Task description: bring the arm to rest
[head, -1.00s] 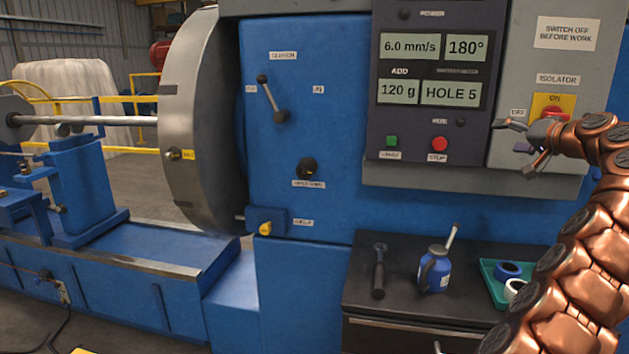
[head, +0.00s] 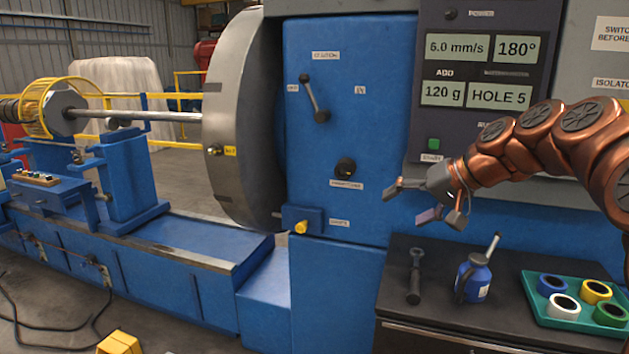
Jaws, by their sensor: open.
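My gripper (head: 418,204) is in front of the machine's panel, below the dark display panel (head: 478,75). Its fingers are spread open with nothing between them, and they point left toward the blue headstock (head: 345,215). My copper arm comes in from the right edge and covers the lower right of the display panel and part of the grey cabinet. The display reads 6.0 mm/s, 180°, 120 g and HOLE 5. A green button (head: 433,144) shows just above the gripper.
Below the gripper is a black bench top (head: 400,310) with a dark-handled tool (head: 414,278), a blue oil can (head: 474,278) and a green tray (head: 540,308) of tape rolls. A large steel disc (head: 235,120) and a shaft (head: 150,116) stand left. A yellow object (head: 120,343) lies low front.

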